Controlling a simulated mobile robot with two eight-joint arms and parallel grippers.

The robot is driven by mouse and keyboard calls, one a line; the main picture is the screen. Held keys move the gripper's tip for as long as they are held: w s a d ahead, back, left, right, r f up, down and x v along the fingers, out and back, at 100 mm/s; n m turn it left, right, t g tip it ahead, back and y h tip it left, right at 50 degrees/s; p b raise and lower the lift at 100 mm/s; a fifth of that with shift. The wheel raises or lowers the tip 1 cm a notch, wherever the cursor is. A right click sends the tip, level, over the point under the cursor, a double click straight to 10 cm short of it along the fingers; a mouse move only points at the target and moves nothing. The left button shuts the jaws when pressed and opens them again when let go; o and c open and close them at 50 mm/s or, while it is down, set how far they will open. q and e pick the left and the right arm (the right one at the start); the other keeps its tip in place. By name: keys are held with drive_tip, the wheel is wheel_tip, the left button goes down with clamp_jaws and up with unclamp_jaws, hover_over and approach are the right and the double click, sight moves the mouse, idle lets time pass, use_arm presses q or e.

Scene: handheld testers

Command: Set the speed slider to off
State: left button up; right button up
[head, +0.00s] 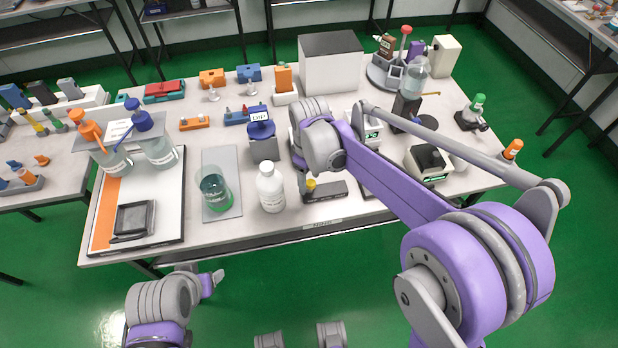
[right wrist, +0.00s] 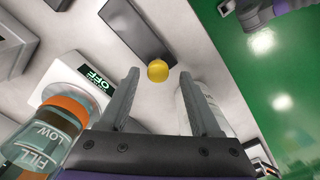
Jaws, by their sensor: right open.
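A yellow round knob (head: 310,185) stands at the left end of a flat dark slider base (head: 332,192) near the front edge of the table. In the right wrist view the yellow knob (right wrist: 157,71) appears between the two finger tips, with the dark base (right wrist: 137,30) running up from it. My right gripper (right wrist: 159,76) is open and empty, with a finger on each side of the knob in that view. Whether the fingers touch it cannot be told. My left gripper (head: 207,284) is low in front of the table, partly hidden; its jaw state is unclear.
A white bottle (head: 271,190) stands just left of the slider, and a green-liquid beaker (head: 214,190) beyond it. The front table edge is near.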

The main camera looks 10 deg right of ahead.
sight(309, 182)
wheel_tip(309, 182, up, 10)
drive_tip(key=shift+p, duration=0.45)
drive_tip(key=shift+r, duration=0.1)
drive_tip(key=s+d+f+m+t+p, duration=0.1)
drive_tip(key=s+d+m, duration=0.3)
drive_tip(key=s, duration=0.6)
drive_tip(key=s+d+m+t+p, duration=0.4)
drive_tip(key=s+d+m, duration=0.1)
drive_tip(key=s, duration=0.5)
drive_tip(key=shift+f, duration=0.35)
